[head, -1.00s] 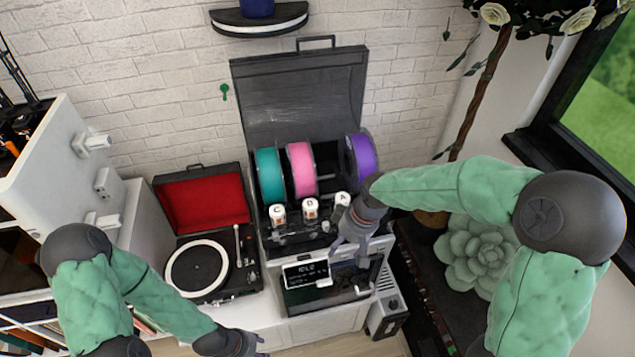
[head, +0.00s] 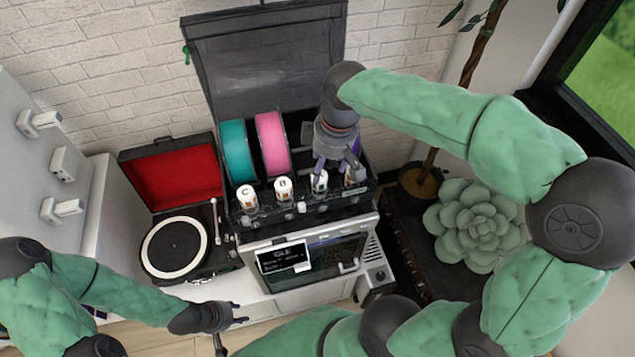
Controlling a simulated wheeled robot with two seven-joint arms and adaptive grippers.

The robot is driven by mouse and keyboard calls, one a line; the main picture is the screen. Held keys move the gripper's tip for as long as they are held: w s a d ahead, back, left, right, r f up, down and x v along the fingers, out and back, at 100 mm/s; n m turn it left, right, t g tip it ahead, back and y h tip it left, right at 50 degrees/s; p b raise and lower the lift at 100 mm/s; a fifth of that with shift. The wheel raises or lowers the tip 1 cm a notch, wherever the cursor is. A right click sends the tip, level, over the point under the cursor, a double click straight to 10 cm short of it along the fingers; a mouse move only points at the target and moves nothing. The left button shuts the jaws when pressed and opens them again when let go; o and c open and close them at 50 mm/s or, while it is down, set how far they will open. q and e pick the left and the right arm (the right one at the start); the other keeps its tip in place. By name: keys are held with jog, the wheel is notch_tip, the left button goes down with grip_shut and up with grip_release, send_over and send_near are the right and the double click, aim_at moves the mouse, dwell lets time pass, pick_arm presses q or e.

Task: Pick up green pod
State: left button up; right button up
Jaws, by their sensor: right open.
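Several white pods with lettered or dark marks stand in a row on the black rack in the head view: one marked C (head: 246,198), one marked B (head: 283,189), a third (head: 319,183) and a fourth (head: 354,178). I cannot tell for sure which one is green. My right gripper (head: 337,164) is open and points down, its fingers at the tops of the third and fourth pods and partly covering them. I cannot tell whether it touches them. My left gripper (head: 229,334) is low in front of the cabinet, fingers apart and empty.
Teal (head: 237,150) and pink (head: 272,143) spools stand behind the pods. A black lid (head: 265,65) stands open behind them. A printer-like front with a display (head: 284,257) is below. A record player (head: 174,248) is on the left, a succulent (head: 474,222) on the right.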

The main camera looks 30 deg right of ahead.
jog(key=shift+w+a+f+b, duration=0.1)
jog(key=shift+w+f+b, duration=0.2)
jog(key=shift+f, duration=0.8)
jog(key=shift+w+a+f+b, duration=0.1)
jog(key=shift+w+f+b, duration=0.2)
jog(key=shift+f, duration=0.85)
jog(key=shift+w+a+f+b, duration=0.1)
jog(key=shift+w+f+b, duration=0.2)
jog(key=shift+f, duration=0.8)
jog(key=c, duration=1.2)
